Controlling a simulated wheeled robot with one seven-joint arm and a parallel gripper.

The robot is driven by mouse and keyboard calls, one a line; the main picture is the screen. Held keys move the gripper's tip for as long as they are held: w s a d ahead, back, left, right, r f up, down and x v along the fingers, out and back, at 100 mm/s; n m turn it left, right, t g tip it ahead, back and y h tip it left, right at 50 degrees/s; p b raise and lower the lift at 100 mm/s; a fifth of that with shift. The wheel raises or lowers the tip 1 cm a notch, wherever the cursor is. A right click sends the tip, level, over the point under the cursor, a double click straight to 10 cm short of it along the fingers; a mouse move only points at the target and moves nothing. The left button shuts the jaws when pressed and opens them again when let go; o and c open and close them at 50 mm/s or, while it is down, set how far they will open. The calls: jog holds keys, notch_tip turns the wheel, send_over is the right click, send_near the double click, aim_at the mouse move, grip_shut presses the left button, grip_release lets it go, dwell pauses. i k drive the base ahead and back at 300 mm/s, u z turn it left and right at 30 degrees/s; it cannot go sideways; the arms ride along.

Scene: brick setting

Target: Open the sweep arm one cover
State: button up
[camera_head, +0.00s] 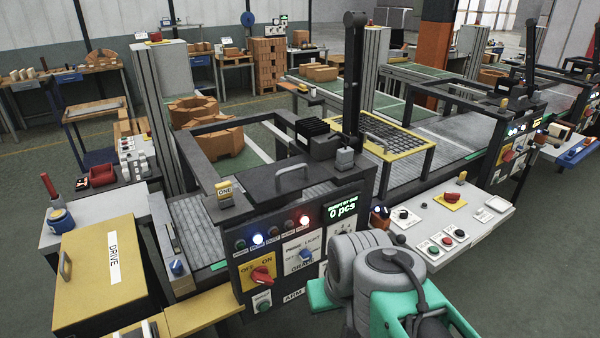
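A machine with a yellow tag reading ONE (225,191) stands in the centre. On its top, behind the front control panel (290,245), is a dark grey flat cover (262,187) with a pale bar handle (291,170). The cover lies flat and looks closed. I take it to be the sweep arm one cover, though no label on it names it so. My arm's grey and green links show at the bottom, right of the panel and in front of the machine. My gripper is not visible, so its place relative to the cover cannot be told.
A tall black post (353,85) rises just right of the cover. A yellow DRIVE box (100,270) stands at the left front. A white control desk (445,220) with buttons and a yellow-framed grate (385,140) are to the right. Open floor shows at the lower right.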

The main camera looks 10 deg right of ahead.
aim_at(265, 182)
jog(key=z, duration=1.05)
jog(key=i, duration=0.9)
jog(key=u, duration=2.85)
